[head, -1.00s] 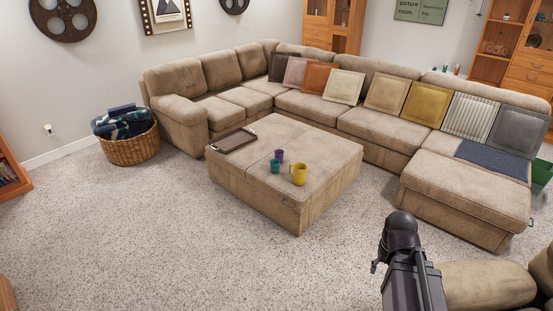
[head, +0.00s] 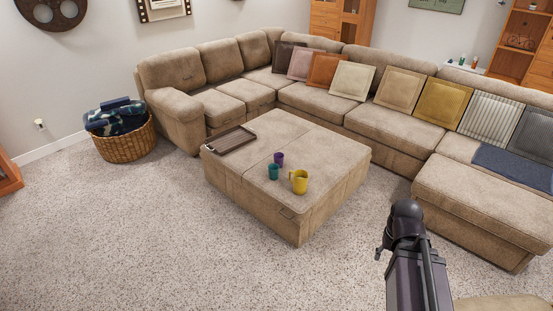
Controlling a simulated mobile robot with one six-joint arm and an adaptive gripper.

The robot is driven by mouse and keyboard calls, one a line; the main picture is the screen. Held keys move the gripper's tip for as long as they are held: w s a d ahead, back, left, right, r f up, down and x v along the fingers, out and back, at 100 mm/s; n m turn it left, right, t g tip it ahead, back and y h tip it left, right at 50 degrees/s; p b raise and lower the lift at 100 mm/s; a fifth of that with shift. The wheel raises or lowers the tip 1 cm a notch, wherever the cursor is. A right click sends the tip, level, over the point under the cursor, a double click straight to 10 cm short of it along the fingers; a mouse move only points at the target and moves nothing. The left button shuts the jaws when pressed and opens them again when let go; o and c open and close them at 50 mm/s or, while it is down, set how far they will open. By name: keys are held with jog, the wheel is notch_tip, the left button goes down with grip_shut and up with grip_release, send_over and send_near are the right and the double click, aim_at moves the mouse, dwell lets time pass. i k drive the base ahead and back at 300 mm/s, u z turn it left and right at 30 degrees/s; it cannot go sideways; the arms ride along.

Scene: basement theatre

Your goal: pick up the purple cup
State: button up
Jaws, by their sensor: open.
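The purple cup (head: 279,159) is small and stands upright on the large tan ottoman (head: 315,207), near its middle. A teal cup (head: 273,172) stands just in front of it and slightly left. A yellow mug (head: 299,182) with a handle stands to its front right. The purple cup's lower part is close behind the teal cup in this view. My dark arm rises at the lower right, well apart from the ottoman and the cups. I cannot make out my gripper's fingers in this view.
A brown tray (head: 232,140) lies on the ottoman's back left. A beige sectional sofa (head: 375,128) with several pillows wraps around the back and right. A wicker basket (head: 126,143) with blankets stands at the left. Open carpet (head: 150,235) lies in front and left.

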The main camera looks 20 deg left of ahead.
aim_at(278, 157)
jog(key=i, duration=3.1)
jog(key=z, duration=0.35)
jog(key=k, duration=0.15)
jog(key=u, duration=2.4)
